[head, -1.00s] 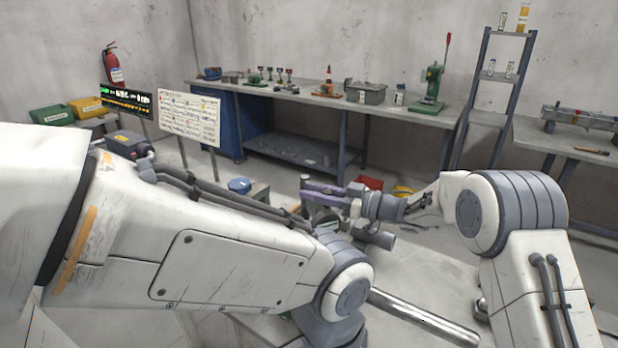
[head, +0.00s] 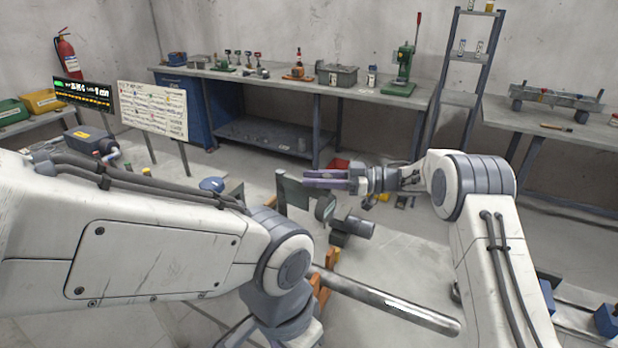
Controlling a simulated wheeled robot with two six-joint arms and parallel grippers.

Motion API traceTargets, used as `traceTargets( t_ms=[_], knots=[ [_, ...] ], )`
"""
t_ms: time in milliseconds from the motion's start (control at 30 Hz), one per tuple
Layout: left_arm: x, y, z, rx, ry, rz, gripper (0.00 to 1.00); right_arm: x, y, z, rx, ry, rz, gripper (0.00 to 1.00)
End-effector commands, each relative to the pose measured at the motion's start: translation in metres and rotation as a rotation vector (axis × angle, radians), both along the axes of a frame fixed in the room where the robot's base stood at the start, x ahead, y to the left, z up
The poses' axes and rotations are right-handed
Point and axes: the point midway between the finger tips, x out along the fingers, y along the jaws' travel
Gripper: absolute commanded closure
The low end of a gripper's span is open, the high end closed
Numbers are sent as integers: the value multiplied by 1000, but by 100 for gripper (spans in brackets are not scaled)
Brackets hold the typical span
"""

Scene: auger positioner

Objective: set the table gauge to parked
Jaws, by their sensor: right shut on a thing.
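The fingertips overlap the upper right edge of a dark grey-green upright plate (head: 293,193) in the picture.
A bright metal rod (head: 400,306) slants across the lower middle. A workbench (head: 300,88) with tools, a green press (head: 404,70) and a grey box (head: 337,74) stands behind. A display (head: 83,93) and a printed board (head: 152,109) stand left. Open floor (head: 420,235) shows on the right.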

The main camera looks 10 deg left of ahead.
Motion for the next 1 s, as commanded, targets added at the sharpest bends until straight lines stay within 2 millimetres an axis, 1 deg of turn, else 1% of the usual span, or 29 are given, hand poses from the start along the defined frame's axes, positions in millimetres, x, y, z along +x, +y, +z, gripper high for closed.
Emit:
traceTargets(
  t_ms=[33,100,467,500,533,567,833,933,1000],
  knots=[
    [0,0,0,0,0,0,0,1,-5,1,1,0,-6,100],
    [0,0,0,0,0,0,0,1,-7,1,1,0,-9,100],
    [0,0,0,0,0,0,0,2,-12,1,2,-1,-16,100],
    [0,0,0,0,0,0,0,2,-12,1,1,-1,-16,57],
    [0,0,0,0,0,0,0,2,-12,1,1,-1,-16,45],
    [0,0,0,0,0,0,0,2,-12,1,1,-1,-15,38],
    [0,0,0,0,0,0,0,1,-5,1,1,-1,-7,38],
    [0,0,-2,0,0,0,0,2,-9,0,1,-2,-9,38],
    [0,0,-4,0,0,0,0,3,-16,-1,1,-3,-10,38]
  ],
)
